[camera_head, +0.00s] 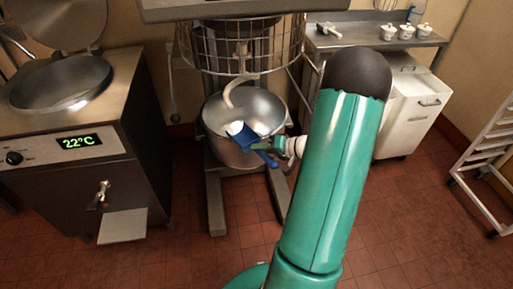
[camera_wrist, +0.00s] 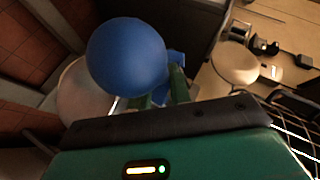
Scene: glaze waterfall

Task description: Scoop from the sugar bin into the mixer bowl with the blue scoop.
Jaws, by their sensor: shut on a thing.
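The blue scoop (camera_head: 247,139) is over the near part of the steel mixer bowl (camera_head: 228,153) in the head view, with white sugar (camera_head: 235,128) showing at its far end. My gripper (camera_head: 268,149) is shut on the scoop's handle at the right rim of the bowl. In the wrist view the round blue end of the scoop's handle (camera_wrist: 127,58) is large in front of my green fingers (camera_wrist: 155,95). The bowl (camera_wrist: 82,98) is partly hidden behind it. The bowl's inside shows bare metal where visible. A white bin (camera_head: 405,118), possibly the sugar bin, stands under the right-hand counter.
The mixer's curved hook (camera_head: 231,98) hangs into the bowl near the scoop, below the wire guard (camera_head: 240,45). A steel kettle cabinet (camera_head: 75,130) stands left. A counter (camera_head: 375,38) with small white pots is behind right, and a rack (camera_head: 490,150) at far right.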

